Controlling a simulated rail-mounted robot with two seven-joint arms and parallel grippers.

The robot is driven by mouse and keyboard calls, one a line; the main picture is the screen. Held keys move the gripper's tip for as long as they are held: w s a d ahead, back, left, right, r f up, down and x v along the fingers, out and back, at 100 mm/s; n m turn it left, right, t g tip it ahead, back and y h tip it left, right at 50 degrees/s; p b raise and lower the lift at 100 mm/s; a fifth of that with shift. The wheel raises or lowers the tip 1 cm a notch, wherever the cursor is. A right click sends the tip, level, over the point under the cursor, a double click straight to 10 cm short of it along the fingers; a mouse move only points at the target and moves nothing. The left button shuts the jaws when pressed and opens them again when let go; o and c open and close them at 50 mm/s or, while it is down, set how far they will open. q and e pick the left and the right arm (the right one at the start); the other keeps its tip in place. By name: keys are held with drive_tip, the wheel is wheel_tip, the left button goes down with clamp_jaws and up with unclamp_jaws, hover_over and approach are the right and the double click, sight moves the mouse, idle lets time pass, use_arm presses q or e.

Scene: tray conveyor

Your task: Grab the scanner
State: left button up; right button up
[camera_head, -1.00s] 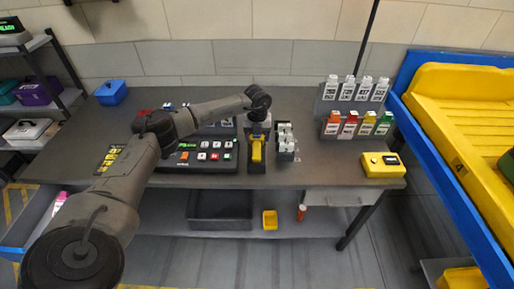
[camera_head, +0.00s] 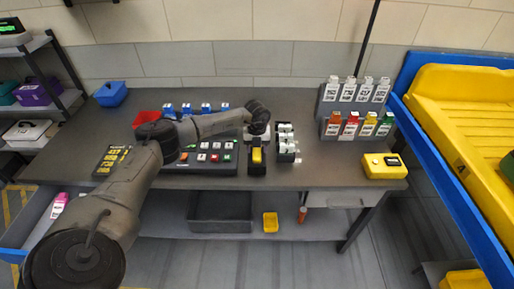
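The scanner (camera_head: 257,156), yellow and black, is near the front middle of the dark table, in or on a black holder. My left arm comes in from the left, and my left gripper (camera_head: 258,136) points down at the scanner's far end. The wrist above hides most of the fingers, so I cannot tell whether they are open or touch the scanner. My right gripper is not in view.
A dark panel with several buttons (camera_head: 208,157) lies left of the scanner. A rack of small white items (camera_head: 286,146) stands close on its right. Bottles (camera_head: 350,125) stand on a stepped rack farther right, with a yellow box (camera_head: 383,167) in front.

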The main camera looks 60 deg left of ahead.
use_arm(q)
drive_tip(key=c, duration=0.8)
drive_tip(key=shift+c, duration=0.4)
drive_tip(key=shift+r, duration=0.15)
